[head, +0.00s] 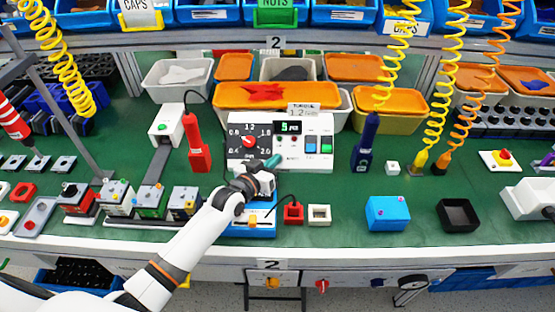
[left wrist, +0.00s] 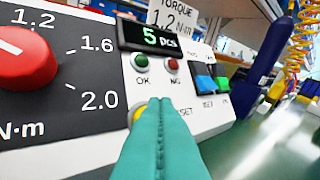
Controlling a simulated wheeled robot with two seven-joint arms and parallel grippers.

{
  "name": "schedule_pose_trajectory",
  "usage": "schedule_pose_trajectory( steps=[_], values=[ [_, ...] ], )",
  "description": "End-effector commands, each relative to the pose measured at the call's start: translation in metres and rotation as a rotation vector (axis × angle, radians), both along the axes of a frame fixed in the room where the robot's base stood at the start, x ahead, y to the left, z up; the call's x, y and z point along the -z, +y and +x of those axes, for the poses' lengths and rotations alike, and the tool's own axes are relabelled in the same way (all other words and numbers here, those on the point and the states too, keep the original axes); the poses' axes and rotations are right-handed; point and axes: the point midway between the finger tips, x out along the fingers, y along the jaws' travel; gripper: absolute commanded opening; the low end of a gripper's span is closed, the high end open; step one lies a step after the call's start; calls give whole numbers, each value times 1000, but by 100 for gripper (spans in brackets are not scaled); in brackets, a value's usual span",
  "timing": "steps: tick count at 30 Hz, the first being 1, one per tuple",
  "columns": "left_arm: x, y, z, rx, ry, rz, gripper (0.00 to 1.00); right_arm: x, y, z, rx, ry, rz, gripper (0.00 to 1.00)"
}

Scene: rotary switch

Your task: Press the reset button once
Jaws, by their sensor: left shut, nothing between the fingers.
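The white control box (head: 292,158) stands on the green bench. Its black dial panel carries a red knob (head: 249,141), large in the left wrist view (left wrist: 25,58). The display (left wrist: 150,38) reads 5 pcs, with a green OK lamp (left wrist: 141,61) and a red NG lamp (left wrist: 174,65) below. A yellow button (left wrist: 135,114) beside the partly covered "RESET" label shows only at its left edge. My left gripper (head: 274,161) is shut and empty, its teal fingertips (left wrist: 160,102) in front of that button. I cannot tell whether they touch it.
Blue (left wrist: 204,83) and green (left wrist: 222,84) rocker switches sit right of the lamps. A red tool (head: 198,150) stands left of the box and a dark blue tool (head: 367,142) right of it. A blue box (head: 388,213) lies farther right on the bench.

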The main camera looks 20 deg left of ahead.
Motion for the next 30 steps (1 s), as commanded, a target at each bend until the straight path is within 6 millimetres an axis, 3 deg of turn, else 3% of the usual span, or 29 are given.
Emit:
schedule_pose_trajectory(
  steps=[30],
  values=[
    [8, 2, 5, 0, 3, 1, 0, 7, 0, 0, 0, 0, 0, 36]
  ],
)
